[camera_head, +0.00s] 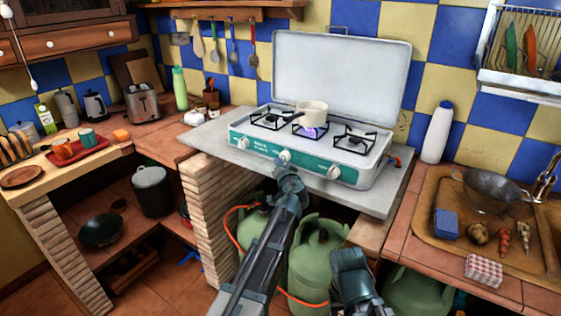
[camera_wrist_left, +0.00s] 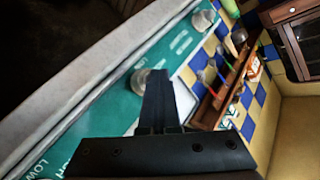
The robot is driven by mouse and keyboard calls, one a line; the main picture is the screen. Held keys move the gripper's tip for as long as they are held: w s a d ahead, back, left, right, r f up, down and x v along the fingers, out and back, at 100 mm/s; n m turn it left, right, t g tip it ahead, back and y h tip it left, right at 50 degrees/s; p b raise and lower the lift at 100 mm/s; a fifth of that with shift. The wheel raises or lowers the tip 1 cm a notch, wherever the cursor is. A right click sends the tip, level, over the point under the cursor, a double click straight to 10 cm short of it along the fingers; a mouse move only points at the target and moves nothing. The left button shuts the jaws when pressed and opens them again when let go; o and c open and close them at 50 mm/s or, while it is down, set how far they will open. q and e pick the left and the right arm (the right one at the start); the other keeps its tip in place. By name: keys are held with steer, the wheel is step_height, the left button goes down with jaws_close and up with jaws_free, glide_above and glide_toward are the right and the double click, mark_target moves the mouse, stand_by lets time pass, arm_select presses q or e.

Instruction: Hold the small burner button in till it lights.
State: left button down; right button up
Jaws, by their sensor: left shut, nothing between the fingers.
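The camping stove (camera_head: 315,155) has a teal front panel with three pale round knobs: the left knob (camera_head: 243,142), the middle knob (camera_head: 285,155) and the right knob (camera_head: 334,172). My left gripper (camera_head: 283,166) is shut and empty, its tips at the middle knob. In the left wrist view the closed fingers (camera_wrist_left: 156,76) overlap a knob (camera_wrist_left: 148,82); contact is hard to tell. A cream pan (camera_head: 311,114) sits on the middle burner, with a bluish-violet glow (camera_head: 311,131) under it. My right gripper (camera_head: 350,264) is low, right of the left arm; its jaws are unclear.
The stove's raised lid (camera_head: 340,75) stands behind the burners. Green gas bottles (camera_head: 316,250) with an orange hose stand below the counter. A sink board (camera_head: 430,205) with food is at right. A toaster (camera_head: 143,103) and a red tray (camera_head: 72,154) are at left.

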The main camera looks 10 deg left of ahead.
arm_select(q)
steer(key=shift+s, duration=0.1)
stand_by(0.5)
steer(key=shift+s+a, duration=0.25)
steer(key=shift+s, duration=0.4)
steer(key=s, duration=0.1)
steer(key=s+a, duration=0.1)
steer(key=s, duration=0.2)
steer(key=shift+s+a, duration=0.35)
steer(key=shift+a, duration=0.05)
